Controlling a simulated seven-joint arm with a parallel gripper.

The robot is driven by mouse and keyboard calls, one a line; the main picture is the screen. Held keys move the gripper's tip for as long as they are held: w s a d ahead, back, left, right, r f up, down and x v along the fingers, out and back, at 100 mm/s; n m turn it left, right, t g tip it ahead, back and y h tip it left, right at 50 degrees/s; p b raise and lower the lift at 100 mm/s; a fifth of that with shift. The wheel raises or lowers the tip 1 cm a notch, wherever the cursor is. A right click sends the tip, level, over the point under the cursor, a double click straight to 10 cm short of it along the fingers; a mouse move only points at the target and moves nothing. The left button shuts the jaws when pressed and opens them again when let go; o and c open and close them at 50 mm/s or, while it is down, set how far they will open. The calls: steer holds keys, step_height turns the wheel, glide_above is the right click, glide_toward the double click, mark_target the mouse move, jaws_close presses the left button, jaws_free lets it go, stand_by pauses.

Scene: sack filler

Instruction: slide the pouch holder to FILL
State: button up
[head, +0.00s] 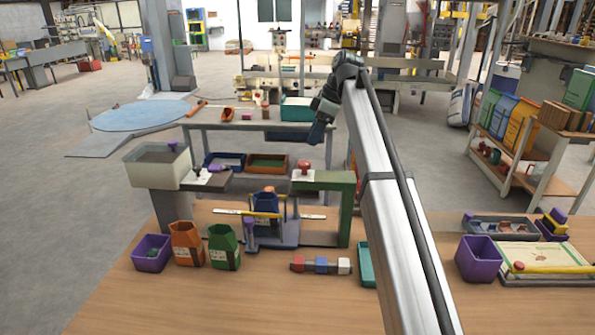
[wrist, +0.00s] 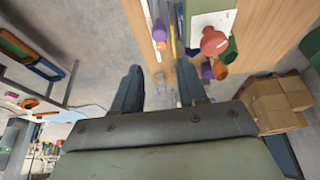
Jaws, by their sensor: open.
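The sack filler stands on the wooden table, with a green frame (head: 338,205) on its right and a clear-walled hopper (head: 157,165) on its left. Under it a blue pouch (head: 266,203) appears to sit in the pouch holder (head: 272,232), a blue-grey base with a purple knob (head: 250,226) at its front left. White label strips lie at both sides; their words are too small to read. My gripper (head: 318,125) is high behind the filler, apart from the holder. In the wrist view my gripper (wrist: 160,88) is open, with nothing between its fingers.
A red knob (head: 304,167) tops the filler. In front stand a purple bin (head: 152,254), an orange pouch (head: 187,243), a green pouch (head: 224,247) and a row of coloured blocks (head: 321,265). A second purple bin (head: 478,259) is at right. The table's front left is clear.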

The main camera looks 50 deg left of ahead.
steer(key=x, duration=1.3)
steer(key=shift+f, duration=0.25)
jaws_close()
